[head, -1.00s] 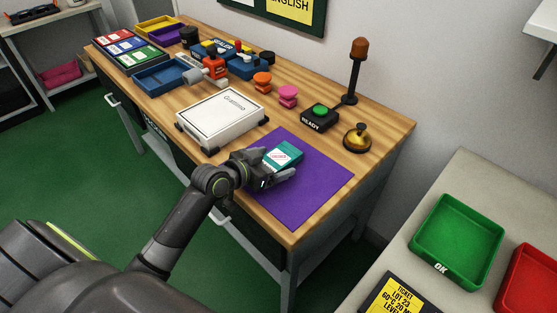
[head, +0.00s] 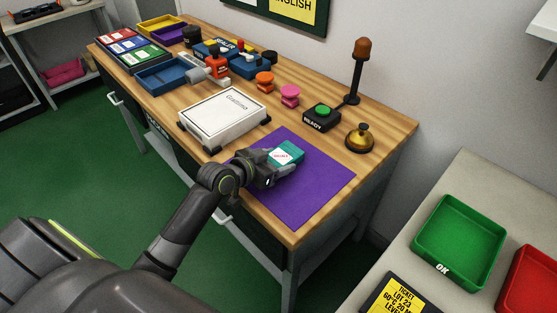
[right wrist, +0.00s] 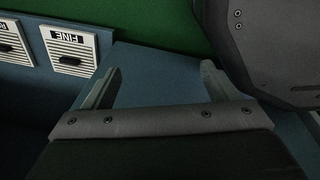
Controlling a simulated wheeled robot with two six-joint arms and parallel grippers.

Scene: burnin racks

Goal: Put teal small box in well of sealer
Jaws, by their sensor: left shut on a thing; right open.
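The teal small box (head: 287,153) with a white label is over the purple mat (head: 310,185) on the wooden bench. My left gripper (head: 279,167) is shut on its near end; whether the box touches the mat I cannot tell. The sealer (head: 250,66) is a blue device farther back on the bench, behind the white box, with its name plate to the left. Its well is too small to make out. My right gripper (right wrist: 160,88) is open and empty in the right wrist view, over a blue-grey surface.
Orange and pink knobs (head: 289,95), a READY button (head: 321,116), a brass bell (head: 359,138) and a lamp post (head: 356,75) line the back. A blue tray (head: 163,78) stands left of the sealer.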

